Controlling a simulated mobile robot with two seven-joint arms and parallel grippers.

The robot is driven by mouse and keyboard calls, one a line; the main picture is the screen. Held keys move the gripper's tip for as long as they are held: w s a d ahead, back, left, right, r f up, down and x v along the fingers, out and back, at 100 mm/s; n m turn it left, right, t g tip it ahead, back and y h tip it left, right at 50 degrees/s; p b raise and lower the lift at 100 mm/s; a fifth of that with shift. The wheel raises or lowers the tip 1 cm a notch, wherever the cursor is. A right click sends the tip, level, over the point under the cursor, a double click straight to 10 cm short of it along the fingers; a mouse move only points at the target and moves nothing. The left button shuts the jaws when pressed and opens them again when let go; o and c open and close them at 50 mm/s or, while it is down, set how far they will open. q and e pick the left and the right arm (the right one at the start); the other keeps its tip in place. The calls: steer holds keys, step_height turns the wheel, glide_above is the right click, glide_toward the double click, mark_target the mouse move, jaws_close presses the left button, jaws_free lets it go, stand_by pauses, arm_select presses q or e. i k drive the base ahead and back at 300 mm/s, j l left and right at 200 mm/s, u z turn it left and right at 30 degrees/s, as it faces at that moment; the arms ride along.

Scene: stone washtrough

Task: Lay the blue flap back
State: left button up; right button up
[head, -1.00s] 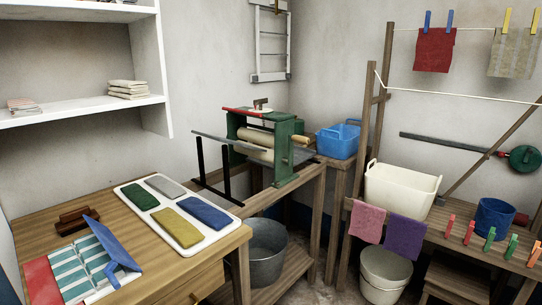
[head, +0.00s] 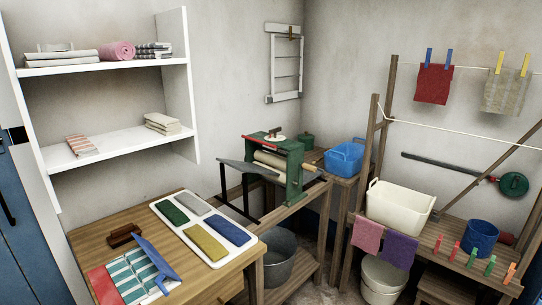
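The blue flap (head: 153,257) stands partly raised at the right side of a teal-and-white striped cloth piece (head: 128,275) on the wooden table at the lower left. A red panel (head: 103,285) lies flat at the left end of the striped piece. The blue flap's lower end is near the table's front edge. Neither of my grippers shows in the head view.
A white tray (head: 186,252) with green, grey, yellow and blue pads lies right of the flap. A dark brown wooden block (head: 124,236) sits behind it. A white shelf (head: 110,143) hangs above. A green roller wringer (head: 293,175) stands further right.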

mark_target(161, 265)
steer(key=j, duration=0.55)
steer(key=k+j+z, duration=0.15)
steer(key=j, duration=0.95)
steer(key=k+j+z, duration=0.15)
steer(key=j, duration=0.4)
steer(key=k+j, duration=0.1)
steer(key=j, duration=0.45)
